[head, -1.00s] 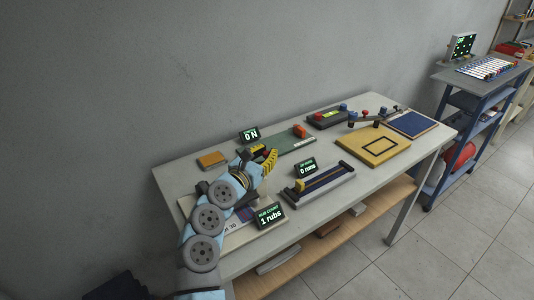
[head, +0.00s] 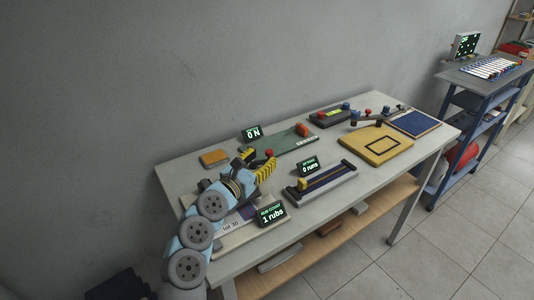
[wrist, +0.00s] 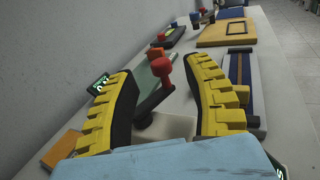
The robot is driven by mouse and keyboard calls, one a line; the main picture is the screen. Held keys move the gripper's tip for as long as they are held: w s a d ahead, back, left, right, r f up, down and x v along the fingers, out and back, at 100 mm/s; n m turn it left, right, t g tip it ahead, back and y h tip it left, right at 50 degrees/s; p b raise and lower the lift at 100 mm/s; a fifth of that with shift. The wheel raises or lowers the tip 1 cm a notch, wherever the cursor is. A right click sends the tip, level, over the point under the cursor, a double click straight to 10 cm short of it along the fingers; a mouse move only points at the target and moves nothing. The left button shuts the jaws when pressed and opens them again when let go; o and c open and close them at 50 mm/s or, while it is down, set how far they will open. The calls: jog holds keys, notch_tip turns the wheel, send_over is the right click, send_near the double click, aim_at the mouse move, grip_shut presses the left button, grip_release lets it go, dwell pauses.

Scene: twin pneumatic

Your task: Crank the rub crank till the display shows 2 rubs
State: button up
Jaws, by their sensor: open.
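The rub crank (wrist: 155,98) is a dark arm with a red knob (wrist: 164,64) on top. In the wrist view it stands between the two yellow fingers of my gripper (wrist: 166,100), apart from both as far as I can see. In the head view my gripper (head: 262,168) is over the near left of the table, with its fingers partly hiding the rub device. A red knob (head: 269,153) shows just behind the fingers. The rub count display (head: 271,213) reads 1 rubs. My gripper is open and holds nothing.
A second display (head: 309,165) reads 0 runs above a dark slide device (head: 325,182). A green plate (head: 290,140) with a 0 N display (head: 250,133) lies behind. A yellow board (head: 377,143) and blue pad (head: 415,123) lie farther right. The table's front edge is clear.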

jog(key=v, duration=0.8)
dwell(0.4)
